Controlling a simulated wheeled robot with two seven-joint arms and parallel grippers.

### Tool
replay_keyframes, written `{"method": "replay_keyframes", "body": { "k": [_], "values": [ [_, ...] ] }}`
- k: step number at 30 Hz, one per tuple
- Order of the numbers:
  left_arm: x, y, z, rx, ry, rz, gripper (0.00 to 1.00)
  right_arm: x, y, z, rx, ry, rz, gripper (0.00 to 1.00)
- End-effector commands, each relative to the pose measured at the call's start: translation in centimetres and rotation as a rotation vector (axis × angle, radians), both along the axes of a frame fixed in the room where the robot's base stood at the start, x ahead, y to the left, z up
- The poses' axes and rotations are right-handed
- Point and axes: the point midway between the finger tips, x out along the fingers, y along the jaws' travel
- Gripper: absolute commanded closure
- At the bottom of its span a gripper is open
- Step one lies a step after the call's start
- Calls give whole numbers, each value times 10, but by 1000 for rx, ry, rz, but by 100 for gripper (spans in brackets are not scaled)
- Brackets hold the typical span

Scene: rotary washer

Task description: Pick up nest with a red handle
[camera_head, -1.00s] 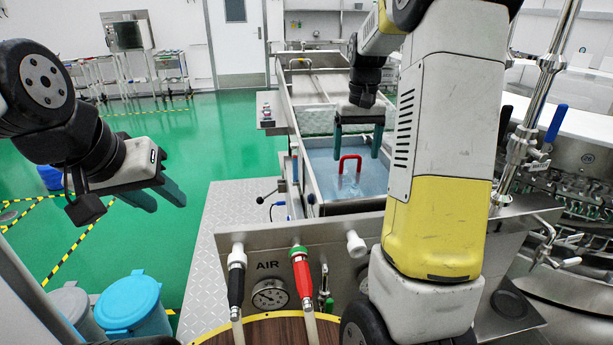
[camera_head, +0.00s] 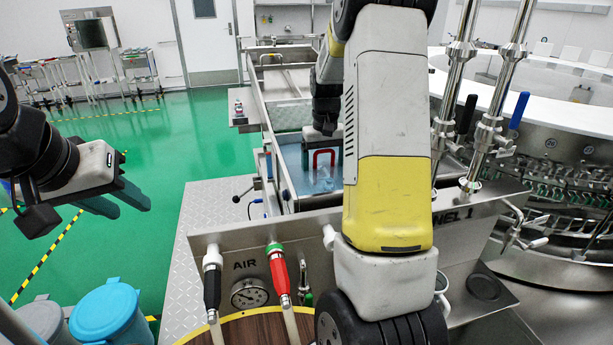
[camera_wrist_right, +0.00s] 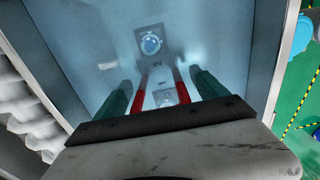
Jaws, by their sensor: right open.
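The red handle (camera_head: 323,153) of the nest stands upright out of the water-filled basin, directly below my right gripper (camera_head: 325,150). In the right wrist view the two red bars of the handle (camera_wrist_right: 139,108) lie between the open green fingers of my right gripper (camera_wrist_right: 161,90), with a gap at each side. The top of the handle is hidden behind the gripper body there. The nest's lower part is under water and blurred. My left gripper (camera_head: 132,208) is open and empty at the far left, over the floor, far from the basin.
The steel basin wall (camera_head: 276,185) surrounds the water. My right arm covers part of the basin's right side.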

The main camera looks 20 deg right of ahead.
Motion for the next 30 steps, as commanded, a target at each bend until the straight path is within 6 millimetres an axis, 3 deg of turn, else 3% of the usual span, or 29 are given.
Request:
{"method": "replay_keyframes", "body": {
  "k": [2,14,24,30],
  "values": [
    [0,0,0,0,0,0,64,0,0,0,0,0,0,22],
    [0,0,0,0,0,0,64,0,0,0,0,0,0,100],
    [0,0,0,0,0,0,64,0,0,3,0,-1,0,100],
    [0,0,0,0,0,0,64,1,0,32,-1,-6,0,100]
  ]
}}
